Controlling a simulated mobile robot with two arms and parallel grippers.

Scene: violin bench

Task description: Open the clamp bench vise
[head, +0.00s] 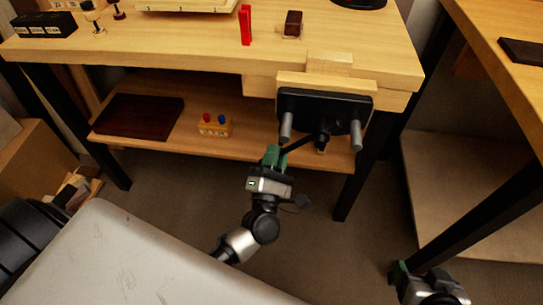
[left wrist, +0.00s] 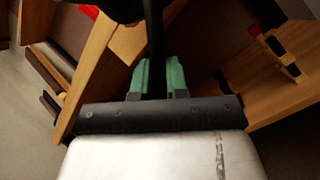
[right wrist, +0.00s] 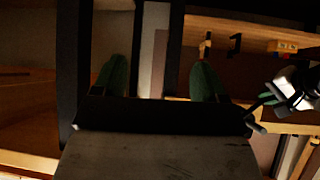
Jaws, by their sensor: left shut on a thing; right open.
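The bench vise (head: 325,108) is mounted on the front edge of the wooden workbench, with a black front plate, two grey guide rods and a wooden jaw (head: 328,82) behind. Its black handle bar (head: 298,144) slants down and left from the central screw. My left gripper (head: 275,156), with green fingertips, is shut on the handle's lower left end. In the left wrist view the black bar (left wrist: 155,50) runs between the green fingers (left wrist: 158,78). My right gripper (right wrist: 158,78) is open and empty, low at the bottom right of the head view, away from the vise.
The bench top (head: 200,50) holds a red clamp-like piece (head: 245,25) and a dark block (head: 293,23). The lower shelf holds a dark board (head: 138,116) and a small rack with coloured knobs (head: 214,125). Black bench legs (head: 362,180) and a second table (head: 500,70) stand at right.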

